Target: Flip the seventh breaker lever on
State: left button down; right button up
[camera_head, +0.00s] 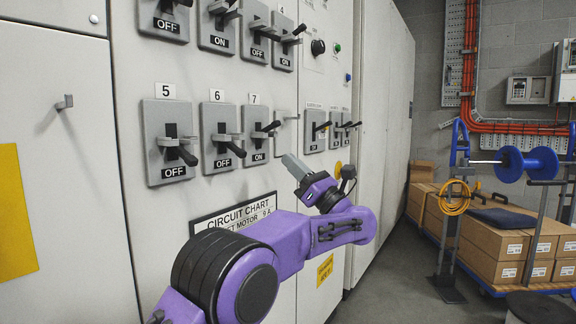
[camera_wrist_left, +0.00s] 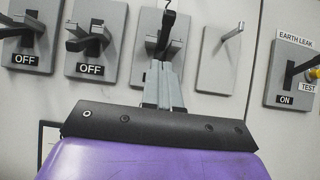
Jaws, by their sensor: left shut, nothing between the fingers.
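The seventh breaker (camera_head: 255,143) is a grey plate under a "7" tag, and its label reads ON. Its black lever (camera_head: 269,127) sticks out and tilts slightly up. My left gripper (camera_head: 291,162) is shut and empty, below and to the right of this lever, apart from it in the head view. In the left wrist view the gripper's fingers (camera_wrist_left: 163,75) point at the lower part of the seventh breaker (camera_wrist_left: 149,23) and cover its label. I cannot tell there whether they touch. My right gripper is not in view.
Breakers five (camera_head: 166,120) and six (camera_head: 216,125) read OFF. More breakers are above. A plate with a small bar (camera_wrist_left: 218,58) and the earth leak switch (camera_wrist_left: 288,80) are to the right. A circuit chart (camera_head: 232,213) is below. Cartons (camera_head: 490,240) stand far right.

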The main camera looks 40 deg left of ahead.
pick_arm(q)
jog(key=d+f+p, duration=0.1)
jog(key=d+f, duration=0.2)
jog(key=d, duration=0.6)
jog(key=shift+d, duration=0.15)
jog(key=shift+w+f, duration=0.1)
